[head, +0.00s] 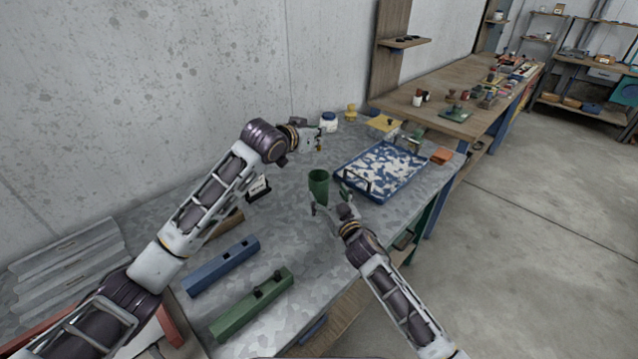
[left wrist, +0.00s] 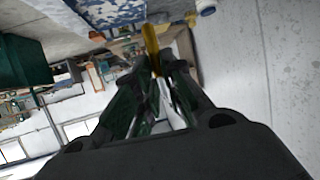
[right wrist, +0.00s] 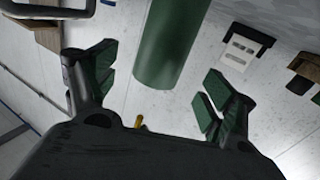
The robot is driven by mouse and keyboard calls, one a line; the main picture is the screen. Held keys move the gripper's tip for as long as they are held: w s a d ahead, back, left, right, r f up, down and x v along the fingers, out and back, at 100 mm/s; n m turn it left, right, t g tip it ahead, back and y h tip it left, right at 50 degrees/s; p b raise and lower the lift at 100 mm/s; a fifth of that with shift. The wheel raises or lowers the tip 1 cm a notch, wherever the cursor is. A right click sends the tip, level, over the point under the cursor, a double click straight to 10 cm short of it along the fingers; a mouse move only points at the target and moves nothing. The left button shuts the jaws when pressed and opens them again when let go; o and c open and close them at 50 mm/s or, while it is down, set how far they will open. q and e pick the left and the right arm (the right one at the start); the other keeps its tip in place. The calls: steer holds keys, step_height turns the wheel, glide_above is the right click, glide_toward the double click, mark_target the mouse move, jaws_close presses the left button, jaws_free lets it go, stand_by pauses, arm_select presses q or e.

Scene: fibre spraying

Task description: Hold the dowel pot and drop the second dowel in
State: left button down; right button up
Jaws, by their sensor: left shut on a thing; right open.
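The dowel pot is a dark green cup (head: 318,186) standing upright on the grey table. It also shows in the right wrist view (right wrist: 172,40) and at the left edge of the left wrist view (left wrist: 22,62). My left gripper (head: 318,141) is above and behind the pot, shut on a slim dowel with a yellow end (left wrist: 151,40). The dowel is apart from the pot. My right gripper (head: 329,203) is open at the pot's near side. In the right wrist view the pot lies ahead between its spread fingers (right wrist: 158,78), with gaps on both sides. The pot's inside is hidden.
A blue tray with a speckled surface (head: 418,176) is right of the pot. A blue block (head: 222,268) and a green block (head: 238,308) lie at front left. A black-and-white holder (head: 258,188) is left of the pot. A white jar (head: 328,122) stands behind.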

mark_target(316, 177)
steer(key=shift+x, duration=3.7)
steer(key=c, duration=1.2)
